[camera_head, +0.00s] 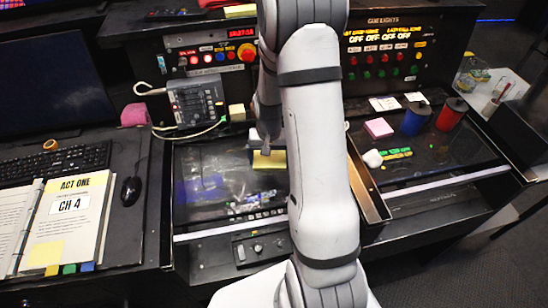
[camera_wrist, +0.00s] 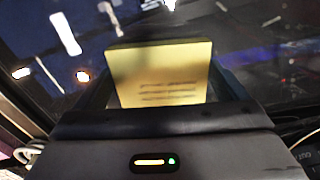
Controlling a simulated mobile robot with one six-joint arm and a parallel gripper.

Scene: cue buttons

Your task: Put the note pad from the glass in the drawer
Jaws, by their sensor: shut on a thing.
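The yellow note pad (camera_head: 269,160) is in my gripper (camera_head: 264,148), over the far right part of the dark glass panel (camera_head: 215,165). In the wrist view the note pad (camera_wrist: 162,72) stands up between the two fingers, with faint lines of writing on its face. My gripper is shut on it. I cannot tell whether its lower edge touches the glass. A narrow open drawer-like tray (camera_head: 372,200) with a brown rim lies just right of my arm. My arm hides its left side.
A grey control box (camera_head: 197,103) with a cable stands behind the glass. Right of the tray are a pink pad (camera_head: 378,128), a blue spool (camera_head: 416,118) and a red spool (camera_head: 451,114). An open binder (camera_head: 75,215), keyboard (camera_head: 55,162) and mouse (camera_head: 131,190) lie left.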

